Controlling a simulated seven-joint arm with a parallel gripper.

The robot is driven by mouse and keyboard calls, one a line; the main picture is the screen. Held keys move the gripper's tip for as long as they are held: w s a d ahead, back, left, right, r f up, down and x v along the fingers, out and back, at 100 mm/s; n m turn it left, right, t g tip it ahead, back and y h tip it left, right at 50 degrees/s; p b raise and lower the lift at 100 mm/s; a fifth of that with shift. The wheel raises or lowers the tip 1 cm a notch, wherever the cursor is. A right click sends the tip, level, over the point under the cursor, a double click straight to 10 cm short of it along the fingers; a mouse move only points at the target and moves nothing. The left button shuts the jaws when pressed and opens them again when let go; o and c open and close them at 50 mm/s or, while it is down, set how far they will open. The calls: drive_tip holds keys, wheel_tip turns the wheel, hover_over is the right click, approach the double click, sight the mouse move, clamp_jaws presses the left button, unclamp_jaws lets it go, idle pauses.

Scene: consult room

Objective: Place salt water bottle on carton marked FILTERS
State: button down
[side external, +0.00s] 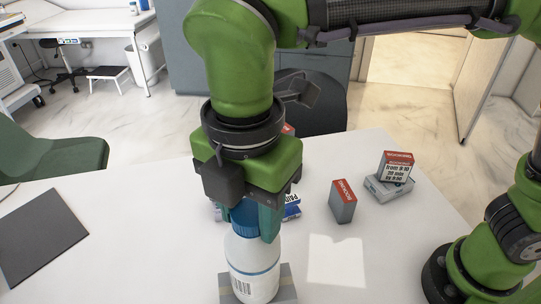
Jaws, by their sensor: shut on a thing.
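A white bottle (252,263) with a blue cap and a barcode label stands upright at the front of the table. My gripper (257,220) points down and is shut on the bottle near its cap. A low grey carton (287,284) with a tan strip shows under and around the bottle's base. The bottle's base is at the picture's lower edge, so I cannot tell whether it touches the carton. No FILTERS marking is readable on this carton.
A red-topped grey carton (343,203) stands right of my gripper. Another red-topped box (396,166) sits on a flat pale box (387,189). A blue-and-white box (292,207) is partly hidden behind my gripper. A dark flat pad (42,236) lies left; the table (135,235) between is clear.

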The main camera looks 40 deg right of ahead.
drive_tip(key=shift+f, duration=0.25)
drive_tip(key=c, duration=0.5)
unclamp_jaws()
drive_tip(key=shift+c, duration=0.2)
wheel_tip(320, 180, up, 12)
drive_tip(key=w+d+m+t, duration=0.1)
drive_tip(key=w+d+m, duration=0.4)
drive_tip(key=d, duration=0.6)
drive_tip(key=s+d+f+m+t+y, duration=0.1)
drive_tip(key=s+d+f+m+t, duration=0.1)
drive_tip(key=d+f+m, duration=0.5)
drive_tip(key=s+d+f+m+t+y, duration=0.1)
drive_tip(key=d+f+m+t, duration=0.3)
drive_tip(key=d+m, duration=0.9)
wheel_tip(320, 180, down, 3)
drive_tip(key=shift+s+d+m, duration=0.25)
drive_tip(key=shift+s+m, duration=0.2)
drive_tip(key=shift+m, duration=0.45)
